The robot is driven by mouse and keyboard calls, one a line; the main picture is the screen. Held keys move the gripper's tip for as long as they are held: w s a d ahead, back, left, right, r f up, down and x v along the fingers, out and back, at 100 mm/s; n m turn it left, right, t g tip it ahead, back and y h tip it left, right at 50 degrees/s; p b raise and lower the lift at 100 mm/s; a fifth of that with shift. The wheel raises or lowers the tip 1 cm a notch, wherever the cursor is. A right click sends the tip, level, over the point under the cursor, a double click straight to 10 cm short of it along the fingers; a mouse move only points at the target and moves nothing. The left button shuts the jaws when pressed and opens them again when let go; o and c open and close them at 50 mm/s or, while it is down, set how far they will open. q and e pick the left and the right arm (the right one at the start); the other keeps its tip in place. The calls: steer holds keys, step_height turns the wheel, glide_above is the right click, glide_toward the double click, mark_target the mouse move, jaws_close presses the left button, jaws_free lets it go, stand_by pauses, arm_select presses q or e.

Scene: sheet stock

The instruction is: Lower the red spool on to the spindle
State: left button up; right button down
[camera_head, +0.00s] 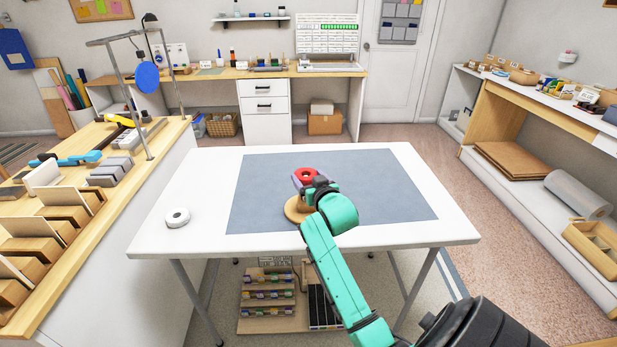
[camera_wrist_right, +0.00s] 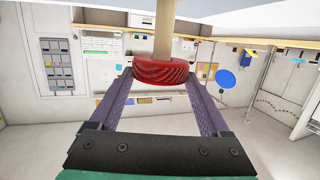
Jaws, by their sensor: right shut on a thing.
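The red spool (camera_head: 306,175) is held above the grey mat, and a dark hole shows in its top. My right gripper (camera_head: 312,182) is shut on it; in the right wrist view the red spool (camera_wrist_right: 165,73) sits between both fingers. A round wooden base (camera_head: 296,211) stands on the mat below, partly hidden by my right gripper and arm. In the right wrist view a pale wooden post, the spindle (camera_wrist_right: 165,30), meets the spool's edge. I cannot tell whether its tip is inside the hole. My left gripper is not in view.
The grey mat (camera_head: 385,185) covers most of the white table (camera_head: 200,178) and is otherwise clear. A white roll (camera_head: 177,217) lies on the table at left. A side bench (camera_head: 124,190) with boards and tools stands left; shelves (camera_head: 520,105) stand right.

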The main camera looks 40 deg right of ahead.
steer(key=shift+f, duration=0.1)
steer(key=shift+f+b, duration=0.45)
steer(key=shift+f, duration=0.4)
steer(key=shift+f, duration=0.6)
steer(key=shift+b, duration=0.3)
steer(key=shift+f+b, duration=0.5)
steer(key=shift+f, duration=0.5)
steer(key=shift+f+b, duration=0.6)
steer(key=shift+f, duration=0.45)
